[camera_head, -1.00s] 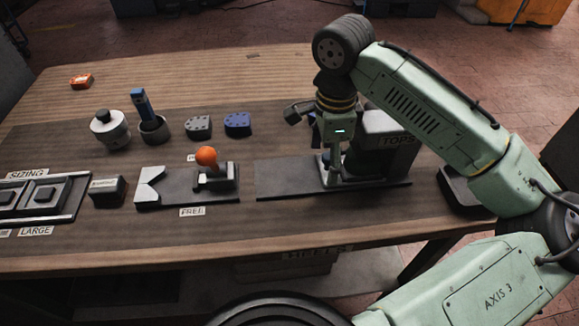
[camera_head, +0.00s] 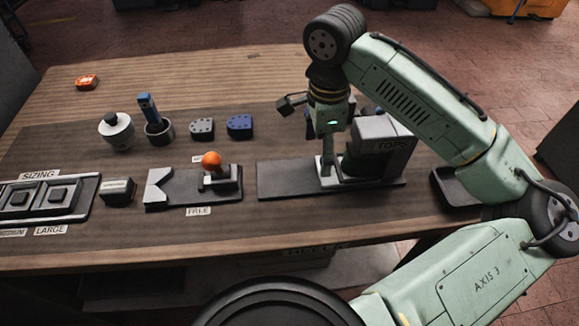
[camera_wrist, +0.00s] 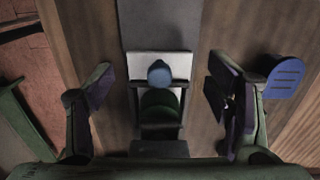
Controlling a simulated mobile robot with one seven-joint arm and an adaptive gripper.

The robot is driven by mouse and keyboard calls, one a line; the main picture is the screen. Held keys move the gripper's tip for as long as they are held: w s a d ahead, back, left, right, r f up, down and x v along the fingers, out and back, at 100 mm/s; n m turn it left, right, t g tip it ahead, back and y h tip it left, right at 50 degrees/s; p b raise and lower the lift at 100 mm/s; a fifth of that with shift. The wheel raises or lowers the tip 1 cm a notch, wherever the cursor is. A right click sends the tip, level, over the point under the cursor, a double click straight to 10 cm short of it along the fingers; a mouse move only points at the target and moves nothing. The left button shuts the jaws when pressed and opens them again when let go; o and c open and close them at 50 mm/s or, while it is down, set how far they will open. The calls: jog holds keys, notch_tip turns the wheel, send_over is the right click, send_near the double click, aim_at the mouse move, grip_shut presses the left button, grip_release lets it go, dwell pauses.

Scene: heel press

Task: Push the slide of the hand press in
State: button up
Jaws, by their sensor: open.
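The dark bed plate (camera_head: 285,180) of what looks like the hand press lies right of centre on the table. My gripper (camera_head: 326,182) points down over its right part, in front of a grey body (camera_head: 385,135) marked TOPS and a dark green round part. In the wrist view my gripper (camera_wrist: 160,85) is open, its two fingers wide apart. Between them are a blue-topped knob (camera_wrist: 160,72) and a green round part (camera_wrist: 160,103); I see no finger touching them. My arm partly hides the press in the head view, and I cannot make out the slide clearly.
Left of the press is a fixture with an orange knob (camera_head: 211,160), labelled FREE. Behind it are a grey block (camera_head: 202,129) and a blue block (camera_head: 239,126). A sizing panel (camera_head: 45,198) is at far left. A dark tray (camera_head: 455,188) is at right.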

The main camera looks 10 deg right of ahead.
jog(key=shift+a+r+p, duration=0.4)
jog(key=shift+a+p, duration=0.1)
jog(key=shift+a, duration=0.35)
jog(key=shift+a+r+p, duration=0.35)
jog(key=shift+a+p, duration=0.1)
jog(key=shift+a, duration=0.4)
jog(key=shift+r, duration=0.15)
notch_tip(320, 180, up, 3)
jog(key=shift+f, duration=0.15)
jog(key=shift+s, duration=0.1)
